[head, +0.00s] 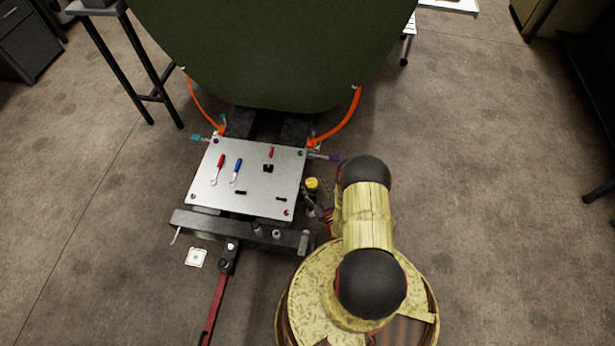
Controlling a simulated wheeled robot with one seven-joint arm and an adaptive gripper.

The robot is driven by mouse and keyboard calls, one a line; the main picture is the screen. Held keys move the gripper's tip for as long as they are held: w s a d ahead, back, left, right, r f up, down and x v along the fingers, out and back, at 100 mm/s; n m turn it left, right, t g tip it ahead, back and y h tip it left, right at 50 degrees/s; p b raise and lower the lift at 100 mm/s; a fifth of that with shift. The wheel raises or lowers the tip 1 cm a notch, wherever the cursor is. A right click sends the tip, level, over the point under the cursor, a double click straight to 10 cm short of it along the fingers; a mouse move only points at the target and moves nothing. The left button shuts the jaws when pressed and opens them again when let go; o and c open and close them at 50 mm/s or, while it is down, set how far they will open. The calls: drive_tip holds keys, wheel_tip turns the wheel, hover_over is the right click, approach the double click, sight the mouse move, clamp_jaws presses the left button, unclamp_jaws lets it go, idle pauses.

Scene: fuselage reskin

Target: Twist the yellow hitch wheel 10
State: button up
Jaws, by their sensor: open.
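The yellow hitch wheel (312,184) is a small yellow disc just right of the silver panel's right edge in the head view. My arm comes up from the lower right, and my gripper (317,209) is small and dark beside the arm's forward joint. It sits just below the wheel in the picture, with its jaws open. The arm partly hides it, and I cannot tell whether it touches the wheel. I see nothing held in it.
The silver panel (243,178) carries red and blue handled levers and small black fittings. Orange hoses (346,118) run to the green fuselage (270,50) behind. A dark crossbar (215,221) and a red tow bar (215,308) lie in front.

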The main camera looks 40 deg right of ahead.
drive_tip(key=shift+b+x, duration=0.7)
drive_tip(key=shift+x, duration=2)
drive_tip(key=c, duration=0.3)
drive_tip(key=c, duration=1)
drive_tip(key=shift+c, duration=0.7)
